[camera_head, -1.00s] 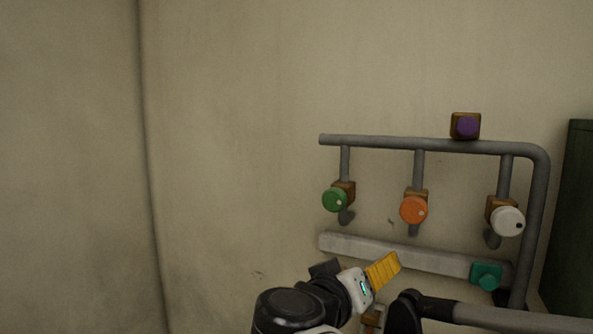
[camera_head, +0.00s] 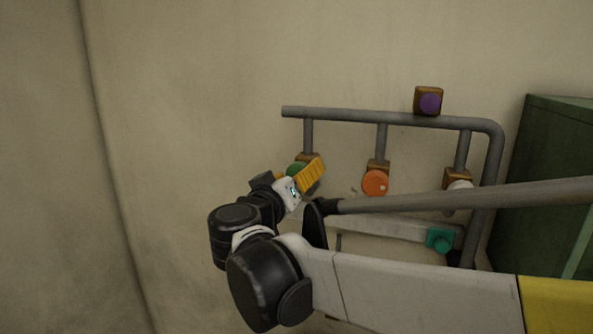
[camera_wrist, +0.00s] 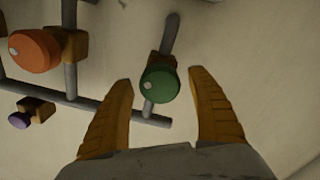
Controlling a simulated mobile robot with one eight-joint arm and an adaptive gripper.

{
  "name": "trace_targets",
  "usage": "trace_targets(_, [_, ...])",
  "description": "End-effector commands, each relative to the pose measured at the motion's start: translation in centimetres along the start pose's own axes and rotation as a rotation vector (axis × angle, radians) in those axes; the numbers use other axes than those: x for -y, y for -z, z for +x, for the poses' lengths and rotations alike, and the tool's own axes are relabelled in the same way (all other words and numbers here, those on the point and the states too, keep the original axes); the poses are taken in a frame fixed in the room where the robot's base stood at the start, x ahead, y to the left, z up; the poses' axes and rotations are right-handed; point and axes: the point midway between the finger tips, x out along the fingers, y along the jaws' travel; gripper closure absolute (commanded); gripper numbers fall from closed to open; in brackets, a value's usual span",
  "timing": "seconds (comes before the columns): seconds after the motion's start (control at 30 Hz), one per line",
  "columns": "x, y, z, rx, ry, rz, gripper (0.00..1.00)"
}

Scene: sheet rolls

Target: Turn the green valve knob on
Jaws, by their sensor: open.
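The green valve knob (camera_wrist: 160,84) is a round knob on a grey pipe stub in the wrist view. My gripper (camera_wrist: 163,88) has two yellow ridged fingers, open, with the knob between and a little beyond their tips; contact cannot be made out. In the head view my gripper (camera_head: 301,173) covers most of the green knob (camera_head: 296,169), and only a small part of its upper edge and its brown block show.
An orange knob (camera_head: 375,183) and a white knob (camera_head: 460,186) sit on the same grey pipe frame (camera_head: 350,114), to the right. A purple knob (camera_head: 430,103) is on top and a teal one (camera_head: 440,240) below. A dark green cabinet (camera_head: 550,185) stands at the right. The wall at left is bare.

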Motion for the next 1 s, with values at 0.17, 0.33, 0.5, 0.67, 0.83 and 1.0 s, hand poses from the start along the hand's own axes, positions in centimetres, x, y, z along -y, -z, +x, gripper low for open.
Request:
trace_targets(0.17, [0.01, -0.03, 0.29, 0.000, 0.000, 0.000, 0.32])
trace_targets(0.33, [0.01, -0.03, 0.26, 0.000, 0.000, 0.000, 0.46])
trace_targets(0.5, [0.01, -0.03, 0.25, 0.000, 0.000, 0.000, 0.85])
trace_targets(0.67, [0.01, -0.03, 0.25, 0.000, 0.000, -0.005, 0.85])
trace_targets(0.83, [0.04, -0.06, 0.24, 0.000, 0.000, -0.042, 0.85])
trace_targets(1.0, [0.08, -0.10, 0.24, 0.000, 0.000, -0.131, 0.85])
